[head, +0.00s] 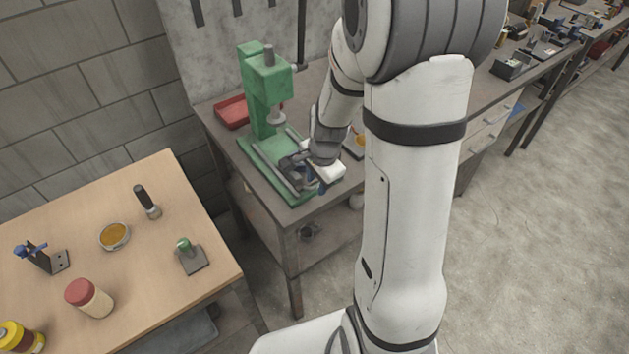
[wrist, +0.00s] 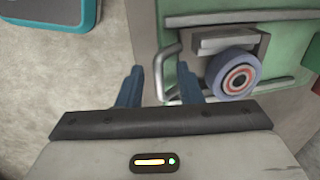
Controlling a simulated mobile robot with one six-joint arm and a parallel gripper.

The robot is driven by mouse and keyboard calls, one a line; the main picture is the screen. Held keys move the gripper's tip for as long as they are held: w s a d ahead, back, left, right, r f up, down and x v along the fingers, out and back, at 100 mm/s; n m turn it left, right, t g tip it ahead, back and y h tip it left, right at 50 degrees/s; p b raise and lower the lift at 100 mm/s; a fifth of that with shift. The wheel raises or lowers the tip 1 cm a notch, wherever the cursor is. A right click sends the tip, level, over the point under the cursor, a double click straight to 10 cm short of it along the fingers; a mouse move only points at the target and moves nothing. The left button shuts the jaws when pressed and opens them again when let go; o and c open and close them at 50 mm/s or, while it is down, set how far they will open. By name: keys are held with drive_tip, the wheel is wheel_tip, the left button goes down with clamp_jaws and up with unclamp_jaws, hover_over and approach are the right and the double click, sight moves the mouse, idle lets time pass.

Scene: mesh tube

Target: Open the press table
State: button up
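The green press (head: 268,85) stands on the grey workbench. Its table (wrist: 225,42) is a grey sliding plate between two metal rails on the green base. A round blue-grey piece with red and white rings (wrist: 236,76) sits on it. A silver bar handle (wrist: 160,72) sticks out from the table's near-left side. My gripper (wrist: 158,84) is open, its blue fingers on either side of the handle with gaps visible. In the head view my gripper (head: 320,186) is at the front of the press base, its fingers mostly hidden by my wrist.
A red tray (head: 232,111) lies behind the press. A wooden table (head: 75,225) at left holds a brush, a dish, a jar and small fixtures. A teal-edged object (wrist: 55,12) shows in the wrist view's upper left. The floor at right is clear.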

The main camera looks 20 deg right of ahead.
drive_tip(key=shift+r, duration=0.1)
wheel_tip(320, 180, up, 8)
drive_tip(key=s, duration=0.1)
drive_tip(key=shift+s+d+f, duration=0.15)
drive_tip(key=shift+d+f, duration=0.1)
idle(0.4)
drive_tip(key=s+a+r+n, duration=0.2)
drive_tip(key=s+r+n, duration=0.2)
drive_tip(key=s+n, duration=0.3)
drive_tip(key=s+a+r+n+t, duration=0.1)
drive_tip(key=s+r+n, duration=0.4)
drive_tip(key=s+n, duration=0.2)
drive_tip(key=shift+s+a+h, duration=0.2)
drive_tip(key=shift+a+h, duration=0.1)
drive_tip(key=shift+a, duration=0.1)
